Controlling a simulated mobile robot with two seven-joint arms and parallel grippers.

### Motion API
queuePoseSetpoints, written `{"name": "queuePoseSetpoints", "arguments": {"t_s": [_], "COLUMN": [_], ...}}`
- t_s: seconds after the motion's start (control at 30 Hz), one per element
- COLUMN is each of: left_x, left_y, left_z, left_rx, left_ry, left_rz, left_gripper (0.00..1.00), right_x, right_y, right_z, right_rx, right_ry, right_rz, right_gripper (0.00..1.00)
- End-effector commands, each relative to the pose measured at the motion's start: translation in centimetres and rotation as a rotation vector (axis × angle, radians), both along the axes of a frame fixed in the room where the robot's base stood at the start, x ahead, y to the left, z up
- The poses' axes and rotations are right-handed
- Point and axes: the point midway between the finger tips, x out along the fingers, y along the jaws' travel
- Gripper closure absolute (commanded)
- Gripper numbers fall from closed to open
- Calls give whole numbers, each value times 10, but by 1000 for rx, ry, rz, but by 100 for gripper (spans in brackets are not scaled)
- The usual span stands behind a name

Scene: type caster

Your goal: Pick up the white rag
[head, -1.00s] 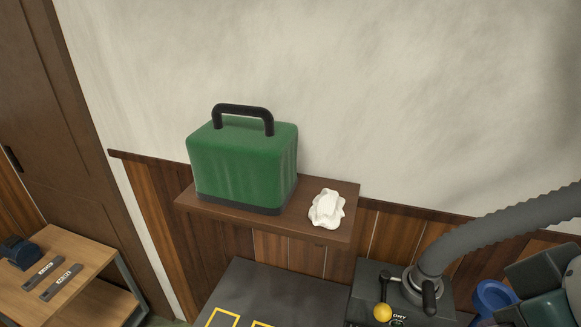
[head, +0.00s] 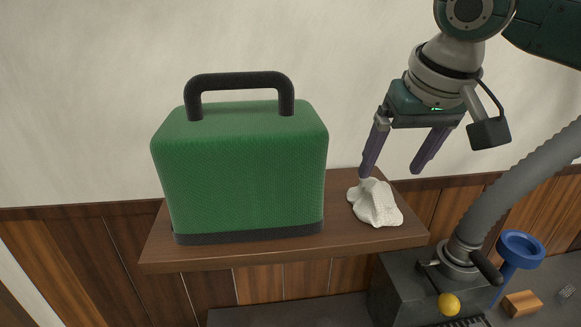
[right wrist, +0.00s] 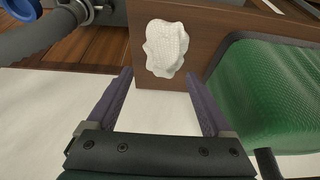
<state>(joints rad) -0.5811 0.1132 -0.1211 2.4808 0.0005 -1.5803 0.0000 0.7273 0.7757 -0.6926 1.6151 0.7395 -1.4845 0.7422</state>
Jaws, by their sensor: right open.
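The white rag (head: 376,204) lies crumpled on the right part of a brown wall shelf (head: 290,250), to the right of a green case. My right gripper (head: 391,172) is open and empty just above the rag, its fingers pointing down. In the head view its left fingertip overlaps the rag's upper edge; I cannot tell whether they touch. In the right wrist view the rag (right wrist: 166,48) shows beyond the fingertips, roughly midway between the two fingers (right wrist: 158,85). My left gripper is not in view.
The green case (head: 240,165) with a black handle fills the shelf's left and middle. A thick grey hose (head: 515,185) rises at the right from a dark machine with a yellow ball knob (head: 448,304). A blue funnel-like object (head: 521,248) and a wooden block (head: 522,304) are at the lower right.

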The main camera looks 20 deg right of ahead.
Motion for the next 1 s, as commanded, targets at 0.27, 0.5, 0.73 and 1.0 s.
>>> {"name": "queuePoseSetpoints", "arguments": {"t_s": [0.27,0.5,0.73,1.0], "left_x": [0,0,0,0], "left_y": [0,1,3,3], "left_z": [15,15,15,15], "left_rx": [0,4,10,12], "left_ry": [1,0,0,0], "left_rz": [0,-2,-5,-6], "left_gripper": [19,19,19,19], "right_x": [9,18,19,19], "right_y": [4,3,2,2], "right_z": [-27,-51,-53,-53], "right_rx": [-1,-1,-2,-2], "right_ry": [4,-1,-2,-2], "right_rz": [-1,2,3,3], "right_gripper": [15,15,15,42]}}
